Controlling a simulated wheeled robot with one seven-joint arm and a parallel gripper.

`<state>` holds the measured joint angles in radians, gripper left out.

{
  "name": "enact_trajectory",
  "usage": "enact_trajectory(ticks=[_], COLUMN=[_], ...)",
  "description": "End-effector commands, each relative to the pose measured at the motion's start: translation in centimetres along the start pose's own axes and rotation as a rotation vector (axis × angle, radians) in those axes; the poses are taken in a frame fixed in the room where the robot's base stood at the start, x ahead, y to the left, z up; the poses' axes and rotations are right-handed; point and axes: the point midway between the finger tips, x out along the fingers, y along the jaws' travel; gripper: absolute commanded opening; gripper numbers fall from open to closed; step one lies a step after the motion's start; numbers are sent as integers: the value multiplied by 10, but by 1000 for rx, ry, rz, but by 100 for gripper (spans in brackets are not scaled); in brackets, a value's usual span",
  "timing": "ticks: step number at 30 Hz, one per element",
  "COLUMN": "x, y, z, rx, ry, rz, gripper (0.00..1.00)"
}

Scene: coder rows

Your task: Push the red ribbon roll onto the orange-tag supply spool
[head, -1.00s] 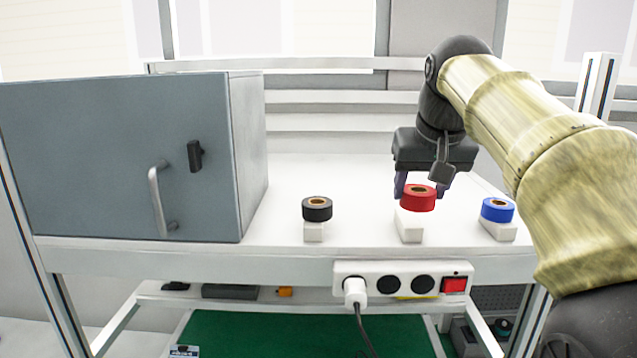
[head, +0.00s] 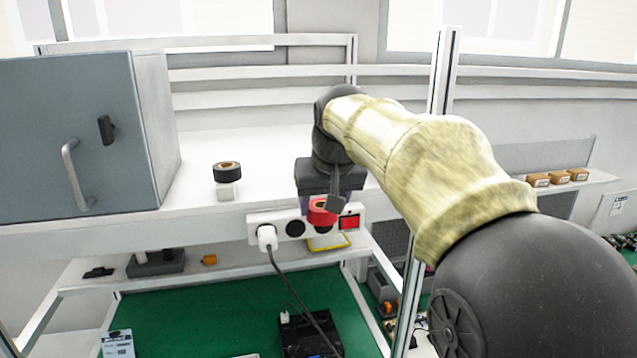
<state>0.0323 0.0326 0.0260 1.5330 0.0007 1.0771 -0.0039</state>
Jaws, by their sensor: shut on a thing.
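The red ribbon roll (head: 319,213) hangs in my gripper (head: 325,202), which is shut on it. The roll is off its white block and shows in front of the white table's front edge, over the power strip. My arm crosses the picture from the lower right and covers the table's right end. I cannot make out a supply spool with an orange tag; the blue roll is not visible either.
A black roll (head: 227,170) sits on a white block (head: 228,190) left of my gripper. A grey cabinet (head: 60,140) stands at the left. A power strip (head: 266,219) with a plugged cable lines the table edge. An upright post (head: 442,75) rises behind my arm.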

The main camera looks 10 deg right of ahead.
Motion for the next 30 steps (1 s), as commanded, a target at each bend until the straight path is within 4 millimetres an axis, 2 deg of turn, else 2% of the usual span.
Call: enact_trajectory(ticks=[4,7,11,21,30], x=[31,61,112,254,354], y=[0,0,-1,-1,-2], z=[17,33,62,145,205], rx=[0,0,0,1,0], ry=[-5,-8,-11,-17,-12], rz=[0,0,0,-1,-2], gripper=[33,33,33,33,33])
